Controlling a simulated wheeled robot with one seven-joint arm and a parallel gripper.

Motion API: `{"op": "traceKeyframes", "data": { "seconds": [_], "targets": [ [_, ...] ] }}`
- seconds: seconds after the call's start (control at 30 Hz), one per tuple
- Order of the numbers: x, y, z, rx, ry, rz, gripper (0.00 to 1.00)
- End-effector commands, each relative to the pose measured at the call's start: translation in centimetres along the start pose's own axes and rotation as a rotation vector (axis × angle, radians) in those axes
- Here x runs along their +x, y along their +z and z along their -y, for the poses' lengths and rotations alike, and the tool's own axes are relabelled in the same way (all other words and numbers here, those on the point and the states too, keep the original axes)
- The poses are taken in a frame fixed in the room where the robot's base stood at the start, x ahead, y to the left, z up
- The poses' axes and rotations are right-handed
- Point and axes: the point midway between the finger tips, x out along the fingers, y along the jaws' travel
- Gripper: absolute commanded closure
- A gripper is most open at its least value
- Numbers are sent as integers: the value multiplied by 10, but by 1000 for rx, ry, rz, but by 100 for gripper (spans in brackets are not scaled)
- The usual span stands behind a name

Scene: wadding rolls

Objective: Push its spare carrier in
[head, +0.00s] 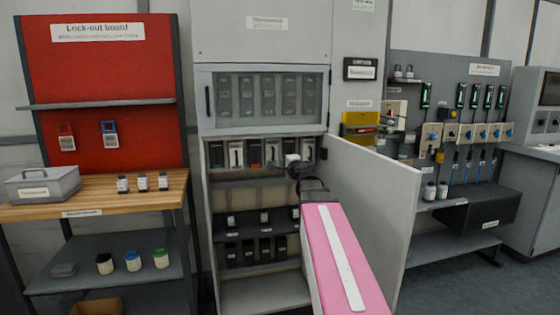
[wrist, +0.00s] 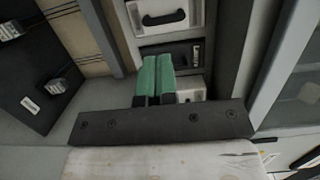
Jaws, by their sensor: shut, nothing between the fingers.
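I cannot tell which is the spare carrier, or how far each stands out. My gripper shows in the wrist view (wrist: 157,72), its green fingers shut together and empty. The fingertips are close to a dark slot face and a white block (wrist: 190,90). A pale carrier face with a black handle (wrist: 165,18) lies just beyond. Whether the fingers touch anything is unclear. In the head view my arm hides part of the row.
The cabinet door (head: 375,205) stands open right of my arm. Lower cabinet shelves hold several dark units (head: 264,218). A glazed compartment (head: 265,95) sits above the row. A wooden bench (head: 95,197) is at left, a tool panel (head: 450,110) at right.

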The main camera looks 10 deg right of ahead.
Motion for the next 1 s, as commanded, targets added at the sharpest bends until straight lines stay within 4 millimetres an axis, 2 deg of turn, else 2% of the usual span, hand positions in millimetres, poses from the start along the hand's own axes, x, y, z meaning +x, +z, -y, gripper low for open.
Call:
{"op": "traceKeyframes", "data": {
  "seconds": [0.03, 0.1, 0.3, 0.73, 0.87, 0.97, 1.0],
  "targets": [
    [-17, 2, 0, 0, 0, 0, 100],
    [-30, 2, 0, 0, 0, 0, 100],
    [-54, 1, 0, 1, 0, 1, 100],
    [-56, 3, -4, -8, 9, 8, 100],
    [-55, 21, -33, -82, 79, 63, 100],
    [-56, 47, -78, -198, 190, 154, 100],
    [-59, 59, -100, -253, 244, 199, 100]
  ]
}}
